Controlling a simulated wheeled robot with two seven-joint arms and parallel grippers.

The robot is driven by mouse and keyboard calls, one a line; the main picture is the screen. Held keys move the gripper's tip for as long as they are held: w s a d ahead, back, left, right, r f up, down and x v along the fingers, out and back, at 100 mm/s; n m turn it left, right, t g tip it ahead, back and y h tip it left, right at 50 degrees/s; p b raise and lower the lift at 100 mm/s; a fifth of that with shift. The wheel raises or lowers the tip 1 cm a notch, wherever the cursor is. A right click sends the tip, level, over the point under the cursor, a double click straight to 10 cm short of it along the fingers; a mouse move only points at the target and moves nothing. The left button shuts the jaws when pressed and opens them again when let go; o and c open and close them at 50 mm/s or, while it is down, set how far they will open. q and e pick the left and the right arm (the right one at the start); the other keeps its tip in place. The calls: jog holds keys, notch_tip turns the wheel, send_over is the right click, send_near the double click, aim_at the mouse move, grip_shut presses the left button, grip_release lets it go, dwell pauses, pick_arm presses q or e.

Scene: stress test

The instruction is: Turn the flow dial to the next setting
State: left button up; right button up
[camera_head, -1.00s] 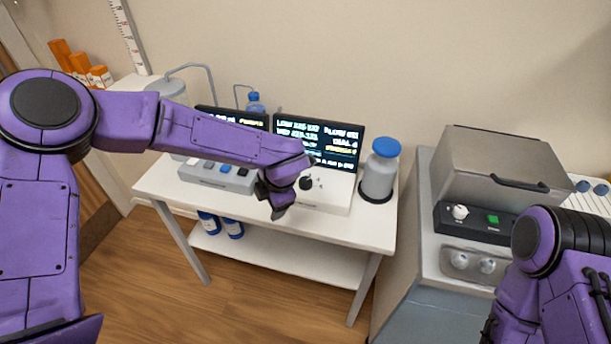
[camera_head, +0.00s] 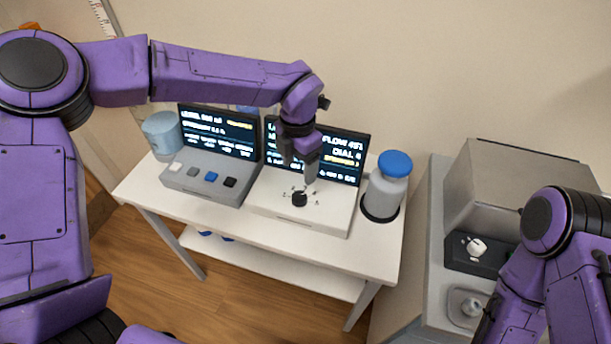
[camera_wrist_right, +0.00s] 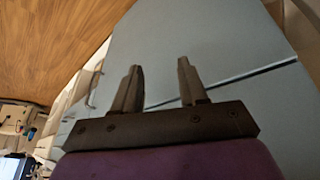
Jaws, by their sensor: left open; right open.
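The flow dial is a small black knob (camera_head: 299,199) on top of a white box (camera_head: 275,212) on the white table. Small marks ring the dial. A dark screen (camera_head: 345,155) behind it shows "FLOW" and "DIAL 4", partly covered by my left gripper. My left gripper (camera_head: 299,175) is open, pointing down, above and just behind the dial, not visibly touching it. My right gripper (camera_wrist_right: 158,80) shows in the right wrist view, open and empty, in front of a grey-blue cabinet side (camera_wrist_right: 215,45).
A grey button box (camera_head: 200,183) with a second screen (camera_head: 218,132) stands left of the dial box. A blue-capped bottle (camera_head: 385,190) stands close at its right. A grey counter with a metal-lidded machine (camera_head: 500,180) is further right.

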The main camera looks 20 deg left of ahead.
pick_arm(q)
jog(key=p, duration=0.1)
send_over(299, 196)
notch_tip(299, 196, down, 5)
jog(key=shift+s+r, duration=0.1)
jog(key=shift+s, duration=0.05)
jog(key=f, duration=0.3)
jog(key=f+p, duration=0.1)
jog(key=shift+w+f, duration=0.3)
jog(key=shift+f, duration=0.4)
jog(key=shift+s, duration=0.15)
jog(key=c, duration=1)
jog(key=shift+c, duration=0.2)
